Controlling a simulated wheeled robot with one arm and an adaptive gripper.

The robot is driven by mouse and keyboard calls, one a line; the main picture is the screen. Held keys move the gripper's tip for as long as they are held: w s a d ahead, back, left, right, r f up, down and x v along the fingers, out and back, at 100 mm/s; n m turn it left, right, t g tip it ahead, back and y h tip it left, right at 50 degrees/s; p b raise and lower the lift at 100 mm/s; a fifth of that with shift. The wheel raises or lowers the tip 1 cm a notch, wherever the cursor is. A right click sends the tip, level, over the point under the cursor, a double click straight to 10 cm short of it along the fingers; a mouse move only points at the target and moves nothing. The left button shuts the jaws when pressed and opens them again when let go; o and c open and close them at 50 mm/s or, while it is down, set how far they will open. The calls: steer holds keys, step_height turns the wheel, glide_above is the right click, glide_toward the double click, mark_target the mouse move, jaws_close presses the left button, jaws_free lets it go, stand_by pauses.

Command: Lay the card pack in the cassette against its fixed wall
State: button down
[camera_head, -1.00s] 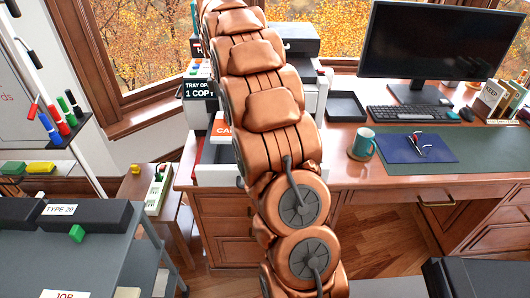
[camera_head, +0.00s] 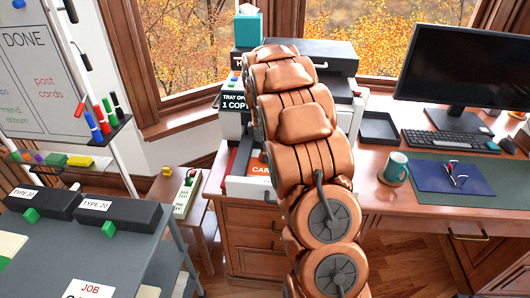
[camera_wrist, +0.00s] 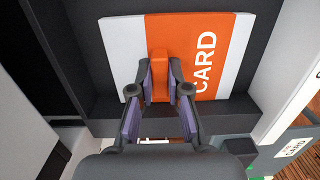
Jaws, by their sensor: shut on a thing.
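The card pack (camera_wrist: 215,62) is a flat orange and white slab marked CARD. It fills the upper middle of the wrist view, and its orange face shows beside my arm in the head view (camera_head: 261,168). My gripper (camera_wrist: 160,80) is shut on the upright orange tab (camera_wrist: 159,62) of the pack. The pack is over or in the dark interior of the cassette (camera_wrist: 90,70); I cannot tell whether it rests on the floor or touches the fixed wall. The cassette's white front (camera_head: 252,190) projects from the printer. My arm hides the gripper in the head view.
The printer (camera_head: 325,55) stands behind my arm with a teal tissue box (camera_head: 248,28) on top. A mug (camera_head: 394,168), black tray (camera_head: 379,128) and monitor (camera_head: 465,60) are on the desk at right. A grey cart (camera_head: 120,250) stands at left.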

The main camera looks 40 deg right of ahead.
steer(key=shift+f, duration=0.15)
steer(key=c, duration=1.1)
jaws_free()
steer(key=shift+c, duration=0.2)
step_height(320, 180, up, 12)
steer(key=f+b, duration=0.1)
steer(key=b, duration=0.1)
steer(key=s+a+r+m, duration=0.3)
steer(key=s+a+r, duration=0.1)
steer(key=s+a, duration=0.6)
steer(key=s+a+f+m, duration=0.2)
steer(key=s+a, duration=0.2)
steer(key=s, duration=0.5)
steer(key=s+a+f+m, duration=0.2)
steer(key=s+a, duration=0.3)
steer(key=s, duration=0.4)
steer(key=s+a+f+m+g, duration=0.1)
steer(key=s+a, duration=0.4)
steer(key=s, duration=0.5)
step_height(320, 180, down, 3)
steer(key=shift+r+m+y, duration=0.15)
steer(key=shift+m+y, duration=0.15)
steer(key=shift+m, duration=0.6)
